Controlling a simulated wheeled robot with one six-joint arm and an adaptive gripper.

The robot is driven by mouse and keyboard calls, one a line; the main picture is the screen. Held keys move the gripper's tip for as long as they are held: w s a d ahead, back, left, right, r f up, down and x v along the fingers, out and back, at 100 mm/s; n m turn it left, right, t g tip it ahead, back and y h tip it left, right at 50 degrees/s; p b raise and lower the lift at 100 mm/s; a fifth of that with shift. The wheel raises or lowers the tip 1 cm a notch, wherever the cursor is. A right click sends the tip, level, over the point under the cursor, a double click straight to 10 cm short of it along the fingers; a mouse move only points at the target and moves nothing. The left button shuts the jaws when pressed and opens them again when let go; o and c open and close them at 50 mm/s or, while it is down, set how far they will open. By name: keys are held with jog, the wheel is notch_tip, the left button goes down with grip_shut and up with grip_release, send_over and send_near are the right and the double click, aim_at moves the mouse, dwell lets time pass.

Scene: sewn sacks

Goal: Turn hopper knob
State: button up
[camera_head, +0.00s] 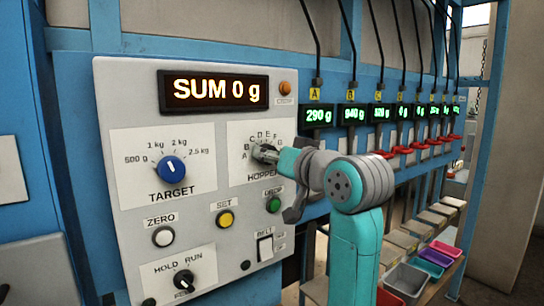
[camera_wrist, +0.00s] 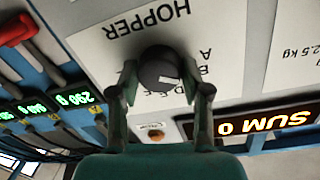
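The hopper knob (camera_wrist: 160,72) is a dark round knob with a pale mark on the grey panel. It sits on a white label reading HOPPER, with letters A to F around it. My gripper (camera_wrist: 160,76) reaches the panel with one finger on each side of this knob, and both pads appear to touch it. In the head view the gripper (camera_head: 266,154) covers most of the knob, so its pointer setting cannot be read there. The sum display (camera_head: 214,91) reads SUM 0 g.
The blue target knob (camera_head: 173,169) is left of the hopper knob. The set button (camera_head: 225,219), green drop button (camera_head: 273,204) and belt switch (camera_head: 265,248) sit below. Hopper displays (camera_head: 318,115) and red levers (camera_head: 407,150) line the right, with coloured bins (camera_head: 436,257) below.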

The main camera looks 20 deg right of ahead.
jog(key=shift+o, duration=1.4)
jog(key=v, duration=1.2)
jog(key=shift+f, duration=0.2)
